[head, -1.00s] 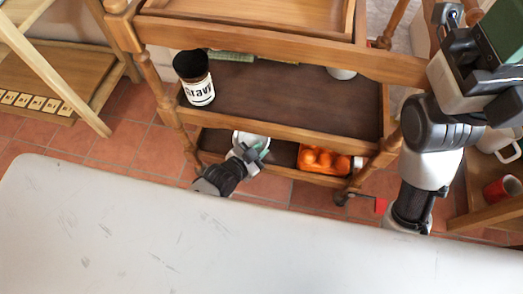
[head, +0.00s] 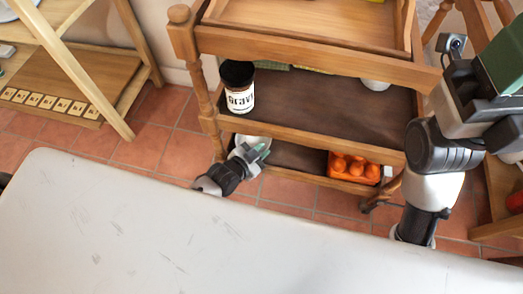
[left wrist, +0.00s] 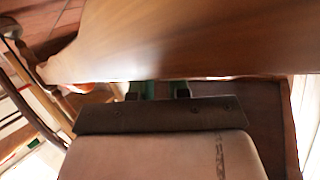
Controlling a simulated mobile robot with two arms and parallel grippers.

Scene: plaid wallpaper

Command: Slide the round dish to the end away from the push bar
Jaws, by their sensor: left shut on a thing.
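The round dish (head: 252,139), pale and mostly hidden, is on the bottom shelf (head: 297,158) of the wooden trolley, close to its left end. My left gripper (head: 262,151) reaches in over the shelf's front edge and is shut on the dish. In the left wrist view the finger pads (left wrist: 160,90) show below a wide wooden board (left wrist: 170,40); the dish cannot be made out there. My right arm comes down at the right, but its gripper is out of view. I cannot pick out the push bar with certainty.
An orange thing (head: 353,168) with rounded tops stands on the right of the bottom shelf. The middle shelf (head: 310,105) above carries a dark-lidded jar (head: 238,88). A pale tabletop (head: 230,235) fills the foreground. A wooden rack (head: 85,85) stands at the left.

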